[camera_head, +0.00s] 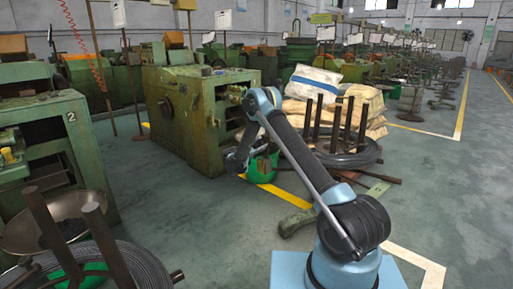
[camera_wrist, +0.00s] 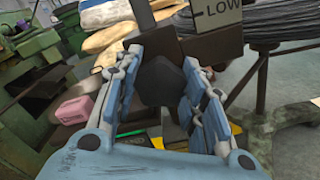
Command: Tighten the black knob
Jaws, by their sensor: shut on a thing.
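In the wrist view, the black knob (camera_wrist: 162,82) is a dark, faceted piece on a brown-black block below a plate marked "LOW" (camera_wrist: 215,15). My gripper (camera_wrist: 160,75) has its two blue-grey fingers on either side of the knob, shut on it. The contact at the fingertips is partly dark. In the head view, my gripper (camera_head: 238,161) hangs at the end of my arm beside the green machine (camera_head: 185,105). I cannot make out the knob there.
Stacked sacks (camera_head: 315,85) and a wire coil with dark posts (camera_head: 345,150) stand right of the machine. A green bin (camera_head: 263,164) is just below my gripper. Another coil (camera_head: 135,262) is at front left. Open floor (camera_head: 450,190) lies to the right.

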